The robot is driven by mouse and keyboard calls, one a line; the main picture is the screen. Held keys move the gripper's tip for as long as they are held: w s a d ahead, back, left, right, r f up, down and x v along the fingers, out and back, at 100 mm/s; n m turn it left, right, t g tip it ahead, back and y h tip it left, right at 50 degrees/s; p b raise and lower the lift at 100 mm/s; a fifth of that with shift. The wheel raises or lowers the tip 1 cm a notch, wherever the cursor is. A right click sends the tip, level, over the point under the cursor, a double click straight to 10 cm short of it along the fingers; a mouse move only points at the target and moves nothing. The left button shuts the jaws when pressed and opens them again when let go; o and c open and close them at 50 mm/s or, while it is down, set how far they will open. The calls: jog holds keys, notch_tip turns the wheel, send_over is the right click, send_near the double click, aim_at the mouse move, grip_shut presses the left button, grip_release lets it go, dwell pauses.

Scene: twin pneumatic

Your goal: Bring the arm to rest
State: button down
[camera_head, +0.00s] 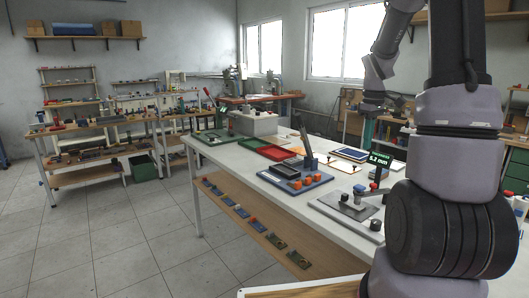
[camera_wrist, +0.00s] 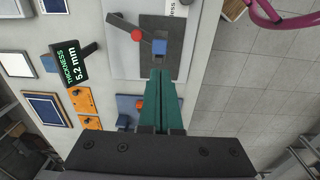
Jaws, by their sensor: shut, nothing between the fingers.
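My gripper (camera_wrist: 161,74) shows in the wrist view with its two green fingers together and nothing between them. In the head view my gripper (camera_head: 367,128) hangs at the end of my folded arm, at the right, over the far side of the white table (camera_head: 225,155). It is small and dark there, and its fingertips are hard to make out. In the wrist view the fingers overlap a grey plate fixture with a red knob (camera_wrist: 137,34) and a blue block (camera_wrist: 159,46). I cannot tell the height between them.
A thickness display (camera_wrist: 68,64) reading 5.2 mm stands on the table; it also shows in the head view (camera_head: 380,160). A blue fixture with orange parts (camera_head: 295,180), a red tray (camera_head: 268,149) and a green tray (camera_head: 212,138) are on the table. Open floor (camera_head: 120,235) lies left.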

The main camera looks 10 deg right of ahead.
jog(key=s+a+r+m+t+y, duration=0.1)
jog(key=s+a+r+m+t, duration=0.2)
jog(key=s+a+r+m, duration=0.2)
jog(key=s+a+r+m+t+y, duration=0.1)
jog(key=s+a+r+m+t, duration=0.2)
jog(key=s+a+r, duration=0.7)
jog(key=s+a+m, duration=0.2)
jog(key=s, duration=0.3)
jog(key=shift+s+a+r+t, duration=0.15)
jog(key=shift+a+r+t, duration=0.05)
jog(key=shift+a+t, duration=0.2)
